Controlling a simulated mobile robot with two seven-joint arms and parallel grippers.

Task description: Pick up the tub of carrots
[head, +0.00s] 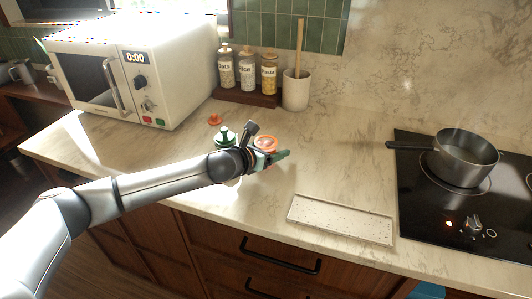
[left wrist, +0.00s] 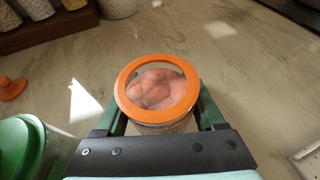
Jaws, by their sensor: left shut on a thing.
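The tub of carrots (head: 265,143) is a clear round tub with an orange-rimmed lid, over the counter left of the middle. In the left wrist view the tub (left wrist: 157,92) shows pinkish-orange contents through its lid. My left gripper (head: 271,157) is shut on it, with a green finger on each side of the tub. The tub looks upright; its base is hidden, so I cannot tell whether it touches the counter. My right gripper is not in view.
A green-lidded container (head: 224,137) stands close left of the tub. A small orange knob-like thing (head: 215,119) lies behind it. Labelled jars (head: 247,72), a utensil crock (head: 296,90) and a microwave (head: 135,70) stand behind. A speckled tray (head: 340,219) and a hob with a pot (head: 465,158) are right.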

